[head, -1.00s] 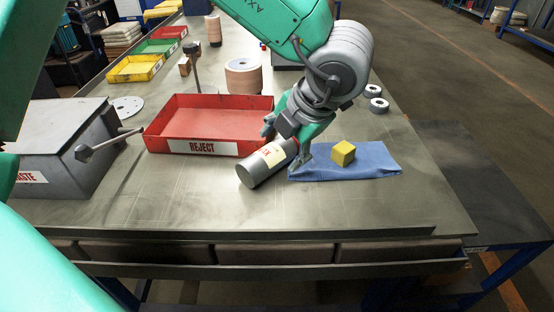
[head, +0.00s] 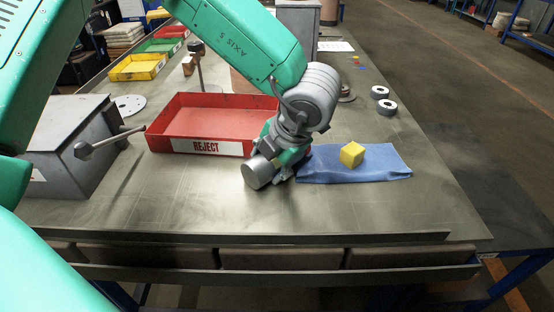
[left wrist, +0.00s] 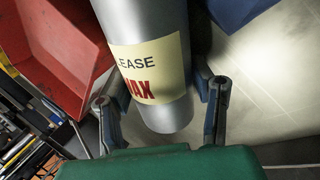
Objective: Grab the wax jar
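The wax jar (head: 256,174) is a grey cylinder held tilted, its round end facing the head camera. My left gripper (head: 280,164) covers its other part. In the left wrist view the jar (left wrist: 166,108) shows a cream label reading "LEASE" and "WAX". My right gripper is not in view.
A red REJECT tray (head: 208,147) stands behind left. A grey box (head: 66,140) with a lever stands at left. Bare tabletop (head: 180,210) lies in front.

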